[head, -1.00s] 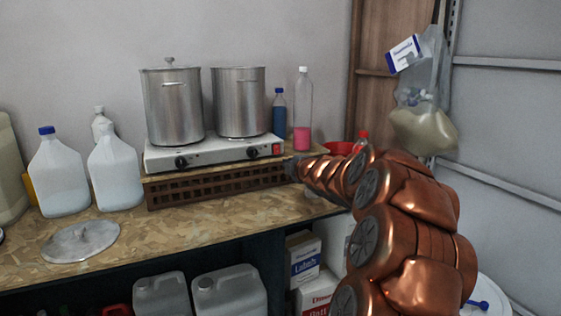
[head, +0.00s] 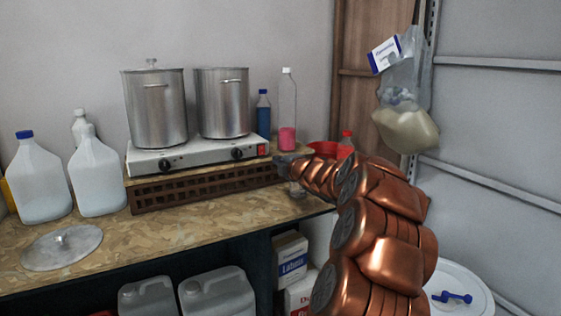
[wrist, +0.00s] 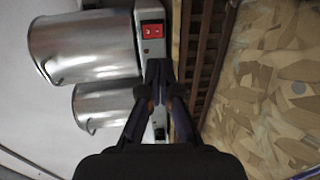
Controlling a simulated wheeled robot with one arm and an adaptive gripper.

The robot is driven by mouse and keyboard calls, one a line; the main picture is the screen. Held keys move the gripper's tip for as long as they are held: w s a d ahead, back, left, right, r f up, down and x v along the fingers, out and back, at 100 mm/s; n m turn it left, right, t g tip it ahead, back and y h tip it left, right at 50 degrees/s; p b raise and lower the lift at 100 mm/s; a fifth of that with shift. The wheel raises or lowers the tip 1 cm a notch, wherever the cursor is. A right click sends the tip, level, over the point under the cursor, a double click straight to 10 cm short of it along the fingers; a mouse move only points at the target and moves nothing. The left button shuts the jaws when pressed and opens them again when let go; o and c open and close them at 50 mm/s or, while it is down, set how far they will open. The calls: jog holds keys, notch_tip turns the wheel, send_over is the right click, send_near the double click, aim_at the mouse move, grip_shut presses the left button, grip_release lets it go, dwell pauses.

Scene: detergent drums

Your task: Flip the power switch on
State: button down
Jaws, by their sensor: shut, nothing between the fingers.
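The red power switch (head: 262,149) is at the right end of the front face of the white double hot plate (head: 190,156). In the wrist view the red switch (wrist: 152,31) shows near the top, set in the hot plate's front panel. My gripper (wrist: 155,68) is shut and empty, its fingertips together a short way below the switch in that picture. They look apart from the switch. I cannot tell which way the switch is set.
Two steel pots, one left (head: 155,108) and one right (head: 222,102), stand on the hot plate. It rests on a dark slatted riser (head: 205,187). A clear bottle with pink liquid (head: 288,112) stands behind my gripper. White jugs (head: 97,178) stand left on the worktop (head: 160,235).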

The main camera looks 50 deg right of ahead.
aim_at(262, 154)
jog(key=shift+p+x, duration=1.5)
jog(key=shift+x, duration=3.9)
jog(key=shift+d, duration=0.1)
